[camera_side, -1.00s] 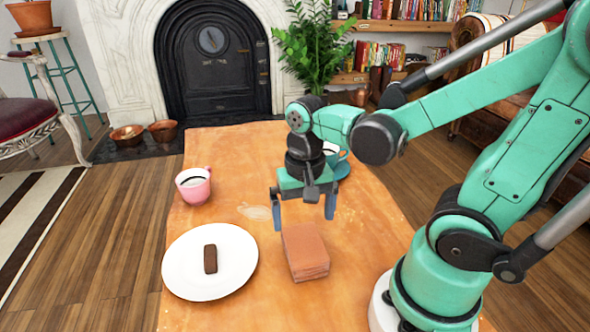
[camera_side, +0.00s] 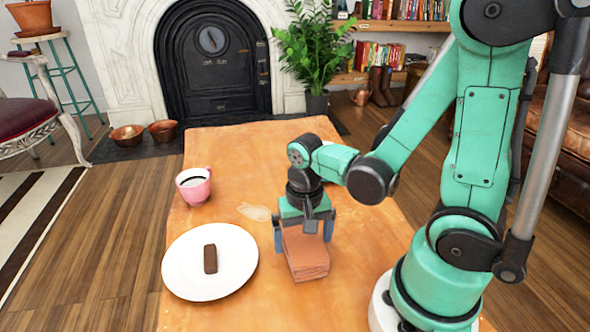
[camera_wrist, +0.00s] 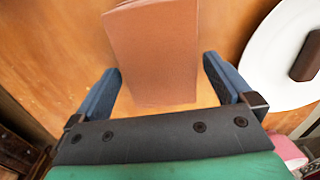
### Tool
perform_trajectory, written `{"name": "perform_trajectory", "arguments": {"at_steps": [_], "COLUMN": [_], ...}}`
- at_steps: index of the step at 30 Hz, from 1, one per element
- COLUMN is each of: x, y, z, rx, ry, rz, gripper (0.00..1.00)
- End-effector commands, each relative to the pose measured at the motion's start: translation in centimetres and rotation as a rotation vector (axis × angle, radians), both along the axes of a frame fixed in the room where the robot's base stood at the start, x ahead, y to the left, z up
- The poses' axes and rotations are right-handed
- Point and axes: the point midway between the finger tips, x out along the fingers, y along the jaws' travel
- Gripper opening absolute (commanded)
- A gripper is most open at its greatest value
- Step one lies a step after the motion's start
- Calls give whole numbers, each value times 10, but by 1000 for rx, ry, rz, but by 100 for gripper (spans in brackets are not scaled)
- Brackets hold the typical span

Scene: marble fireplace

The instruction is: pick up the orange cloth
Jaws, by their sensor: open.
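The orange cloth (camera_side: 308,262) is a folded, layered stack lying on the wooden table. It also shows in the wrist view (camera_wrist: 155,50), partly between the two blue fingers. My gripper (camera_side: 304,244) is open and low over the cloth's far end, with one finger on either side of it. In the wrist view my gripper (camera_wrist: 160,88) has a gap between each finger and the cloth, and it holds nothing. In the side view the gripper body hides the far end of the cloth.
A white plate (camera_side: 238,281) with a brown bar (camera_side: 210,259) lies left of the cloth. A pink cup (camera_side: 193,186) stands farther back on the left. The wooden table (camera_side: 225,222) is bare between the cup and the cloth, apart from a pale spill (camera_side: 254,212).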

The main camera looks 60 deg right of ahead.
Motion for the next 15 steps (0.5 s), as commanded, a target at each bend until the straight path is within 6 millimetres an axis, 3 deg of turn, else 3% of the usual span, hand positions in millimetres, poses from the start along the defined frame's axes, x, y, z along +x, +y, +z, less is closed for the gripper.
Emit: {"name": "perform_trajectory", "arguments": {"at_steps": [1,6,9,15], "x": [0,0,0,0], "y": [0,0,0,0], "z": [0,0,0,0], "rx": [0,0,0,0], "ry": [0,0,0,0], "rz": [0,0,0,0], "gripper": [100,52,29,29]}}
